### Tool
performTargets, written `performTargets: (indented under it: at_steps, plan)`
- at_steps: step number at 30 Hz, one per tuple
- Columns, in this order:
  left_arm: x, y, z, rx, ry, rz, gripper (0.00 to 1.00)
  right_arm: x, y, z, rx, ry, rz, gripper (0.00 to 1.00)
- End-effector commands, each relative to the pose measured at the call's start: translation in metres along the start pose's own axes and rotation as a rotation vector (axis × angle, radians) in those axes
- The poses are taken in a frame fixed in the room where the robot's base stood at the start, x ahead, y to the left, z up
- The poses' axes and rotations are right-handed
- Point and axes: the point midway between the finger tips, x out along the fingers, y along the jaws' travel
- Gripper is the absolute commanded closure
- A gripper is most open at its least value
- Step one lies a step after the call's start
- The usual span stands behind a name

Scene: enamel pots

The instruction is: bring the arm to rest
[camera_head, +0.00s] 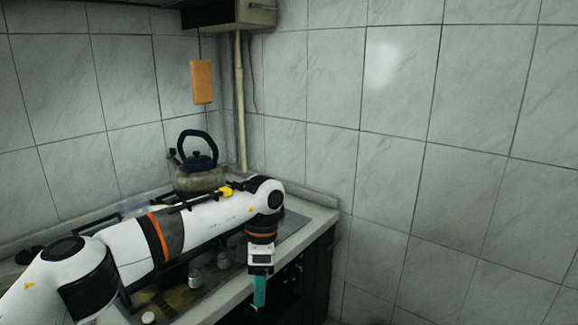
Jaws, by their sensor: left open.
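My left arm comes in from the lower left and reaches across the counter, bent at the elbow so that its forearm points down. My left gripper (259,292) hangs at the counter's front edge, in front of the dark cabinet opening. It is open, and nothing shows between its fingers, which are small and seen almost edge-on. My right gripper is outside the view.
A kettle (198,179) with a dark handle stands at the back of the counter (318,212), behind my arm. Small jars (195,277) stand below the arm. An orange board (202,82) hangs on the tiled wall. The right side is free.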

Motion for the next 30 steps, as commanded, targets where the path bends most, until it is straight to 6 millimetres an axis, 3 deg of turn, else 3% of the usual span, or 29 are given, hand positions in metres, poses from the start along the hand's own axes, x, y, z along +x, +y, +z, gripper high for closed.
performTargets:
  at_steps: [10, 13, 17, 20, 23, 26, 30]
  plan:
    - [0.070, 0.032, -0.101, -0.174, 0.562, 0.356, 0.46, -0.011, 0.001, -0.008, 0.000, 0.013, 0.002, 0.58]
    - [0.086, 0.037, -0.133, -0.347, 0.807, 0.540, 0.46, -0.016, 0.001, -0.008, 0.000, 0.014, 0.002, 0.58]
    - [0.107, 0.026, -0.155, -0.662, 1.089, 0.783, 0.46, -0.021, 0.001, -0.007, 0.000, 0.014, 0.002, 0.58]
    - [0.136, 0.008, -0.152, -0.966, 1.263, 0.960, 0.46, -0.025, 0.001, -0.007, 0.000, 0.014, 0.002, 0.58]
    - [0.183, -0.011, -0.132, -1.325, 1.391, 1.118, 0.46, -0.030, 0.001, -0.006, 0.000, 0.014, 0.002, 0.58]
    - [0.246, -0.021, -0.100, -1.710, 1.462, 1.240, 0.46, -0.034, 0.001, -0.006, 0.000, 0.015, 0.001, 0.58]
    - [0.335, -0.011, -0.051, -2.181, 1.474, 1.329, 0.46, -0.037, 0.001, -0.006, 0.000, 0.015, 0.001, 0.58]
